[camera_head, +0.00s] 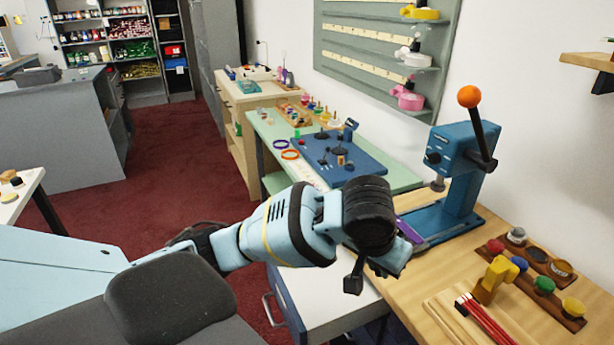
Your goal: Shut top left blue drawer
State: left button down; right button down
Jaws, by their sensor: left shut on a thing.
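A blue drawer front (287,303) with a pale bar handle (269,311) shows at the lower middle, below a white surface (318,297). The drawer appears pulled out from under the wooden counter; my arm hides part of it. My left gripper (375,272), black at the end of a light blue arm, is above the right part of the white surface, by the counter's edge. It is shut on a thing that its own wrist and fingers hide. It is apart from the bar handle. My right gripper is not in view.
A blue press (459,165) with an orange knob stands on the wooden counter (410,297). A purple strip (410,232) is beside my gripper. Paint pots, a yellow clamp (493,279) and red pencils (486,320) lie at the right. Red carpet is clear behind the arm.

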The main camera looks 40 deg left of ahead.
aim_at(313, 307)
jog(key=k+j+u, duration=0.15)
jog(key=k+u, duration=0.2)
jog(key=k+j+u, duration=0.2)
jog(key=u, duration=0.15)
jog(key=k+j+u, duration=0.3)
